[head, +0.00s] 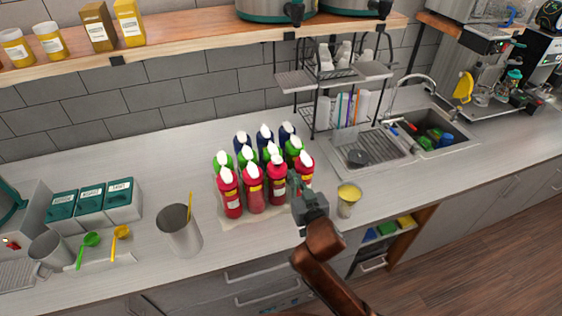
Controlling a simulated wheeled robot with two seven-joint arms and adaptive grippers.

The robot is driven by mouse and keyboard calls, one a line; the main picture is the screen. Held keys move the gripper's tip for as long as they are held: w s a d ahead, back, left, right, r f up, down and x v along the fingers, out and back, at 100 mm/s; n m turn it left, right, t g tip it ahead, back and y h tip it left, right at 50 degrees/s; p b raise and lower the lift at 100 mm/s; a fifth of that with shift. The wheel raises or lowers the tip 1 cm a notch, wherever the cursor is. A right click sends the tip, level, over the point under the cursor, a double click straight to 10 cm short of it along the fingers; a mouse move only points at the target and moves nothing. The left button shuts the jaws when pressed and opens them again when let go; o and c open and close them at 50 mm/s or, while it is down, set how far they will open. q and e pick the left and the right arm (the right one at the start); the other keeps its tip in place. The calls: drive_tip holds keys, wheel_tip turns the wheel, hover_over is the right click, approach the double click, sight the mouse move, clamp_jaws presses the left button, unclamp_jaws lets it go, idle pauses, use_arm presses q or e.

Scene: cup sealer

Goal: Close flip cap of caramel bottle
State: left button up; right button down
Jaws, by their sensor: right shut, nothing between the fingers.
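A cluster of squeeze bottles stands upright on a light mat (240,220) on the counter. Red bottles (254,190) fill the front, green bottles (223,160) stand behind them, and blue bottles (264,138) are at the back. All have pale tops. I cannot tell which one is caramel, as the labels are too small, nor whether any flip cap is open. My right gripper (293,180) is shut and empty. It is at the front right red bottles, partly covering them; I cannot tell whether it touches one. My left gripper is not in view.
A metal cup (180,232) with a stirrer stands left of the bottles. A cup with yellow contents (348,200) stands right of my right gripper. A rack (335,85) and sink (430,130) are behind right. A wooden shelf (190,50) overhangs the back.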

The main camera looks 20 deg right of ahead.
sight(277, 159)
drive_tip(key=w+a+r+p, duration=0.2)
drive_tip(key=w+r, duration=0.1)
drive_tip(key=w, duration=0.7)
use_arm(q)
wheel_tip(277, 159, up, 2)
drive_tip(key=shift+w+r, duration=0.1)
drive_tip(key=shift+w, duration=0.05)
use_arm(e)
drive_tip(key=shift+t, duration=0.4)
drive_tip(key=f, duration=0.3)
drive_tip(key=s+f, duration=0.1)
drive_tip(key=shift+s+d+f, duration=0.1)
drive_tip(key=shift+d+f, duration=0.05)
drive_tip(key=shift+d, duration=0.1)
drive_tip(key=shift+s, duration=0.1)
